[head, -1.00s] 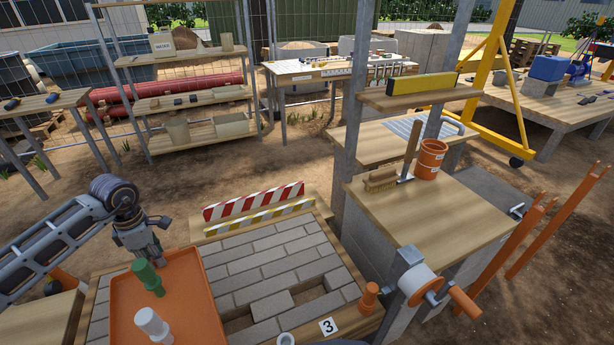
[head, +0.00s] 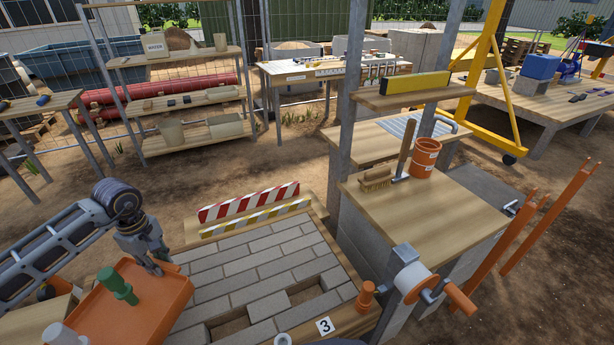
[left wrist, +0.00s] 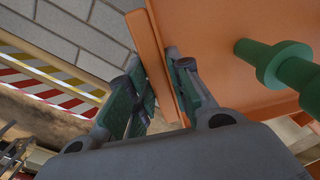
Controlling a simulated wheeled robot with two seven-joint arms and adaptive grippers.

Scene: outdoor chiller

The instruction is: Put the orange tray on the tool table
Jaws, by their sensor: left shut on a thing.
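The orange tray (head: 172,302) is at the lower left of the head view, over the left part of the paved bench, its near part cut off. It carries a green peg-like piece (head: 118,286) and a pale grey one (head: 62,336). My left gripper (head: 157,266) is shut on the tray's far rim. In the left wrist view, the fingers of my left gripper (left wrist: 158,92) pinch the orange tray wall (left wrist: 146,45), and the green piece (left wrist: 282,66) stands beyond. A table with many small tools (head: 335,68) stands at the back centre. My right gripper is not in view.
The paved bench (head: 262,262) has two gaps and a striped barrier (head: 248,202) at its back. A wooden counter (head: 425,215) with brush and orange bucket (head: 424,157) stands right. Shelves (head: 180,90) and a small table (head: 38,105) are back left. Sandy ground between is clear.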

